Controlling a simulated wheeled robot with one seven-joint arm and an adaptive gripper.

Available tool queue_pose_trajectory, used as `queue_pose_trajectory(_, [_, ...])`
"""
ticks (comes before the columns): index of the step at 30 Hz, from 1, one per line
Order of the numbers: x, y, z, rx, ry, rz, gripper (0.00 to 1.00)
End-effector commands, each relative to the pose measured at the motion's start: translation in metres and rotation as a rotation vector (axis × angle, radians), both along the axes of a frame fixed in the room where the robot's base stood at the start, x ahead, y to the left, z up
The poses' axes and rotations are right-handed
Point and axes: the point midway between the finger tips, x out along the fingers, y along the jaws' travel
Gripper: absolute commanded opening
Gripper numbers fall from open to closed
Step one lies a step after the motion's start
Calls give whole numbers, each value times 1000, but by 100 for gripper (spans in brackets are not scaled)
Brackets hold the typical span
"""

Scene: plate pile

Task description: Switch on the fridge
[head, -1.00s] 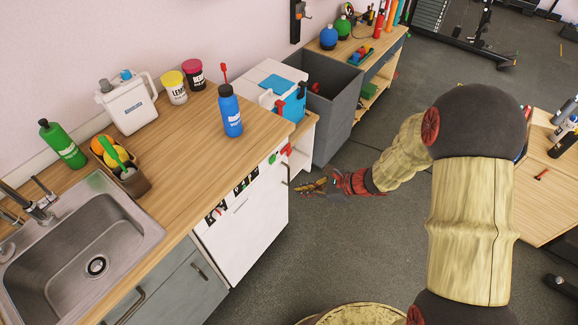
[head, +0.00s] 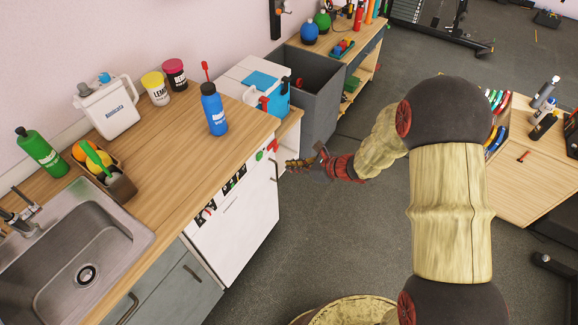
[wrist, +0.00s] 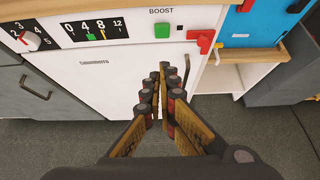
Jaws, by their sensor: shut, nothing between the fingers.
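The white fridge (head: 235,235) stands under the wooden counter. In the wrist view its front (wrist: 120,85) carries a round dial (wrist: 33,40) at the left, a slider scale (wrist: 95,32), a green button (wrist: 162,31) under the word BOOST, and a red switch (wrist: 202,40) at the right end. My gripper (head: 290,164) is shut and empty in front of the fridge's upper right corner. In the wrist view the fingertips (wrist: 164,68) point at the panel from below, under the green button and left of the red switch. They appear apart from both.
A blue bottle (head: 214,112) stands near the counter's edge. A grey bin (head: 312,90) and a low open shelf (wrist: 225,78) stand right of the fridge. A metal handle (wrist: 187,70) is close to the fingertips. The floor in front (head: 290,250) is clear.

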Motion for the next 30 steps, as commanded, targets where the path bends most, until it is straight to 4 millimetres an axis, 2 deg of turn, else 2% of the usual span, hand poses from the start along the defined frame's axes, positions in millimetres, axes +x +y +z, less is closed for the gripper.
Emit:
queue_pose_trajectory(1, [4,8,-9,1,1,3,0])
queue_pose_trajectory(11, [37,50,-47,1,1,4,0])
queue_pose_trajectory(19, [58,75,-39,1,-1,1,0])
queue_pose_trajectory(30, [62,80,-37,0,0,0,0])
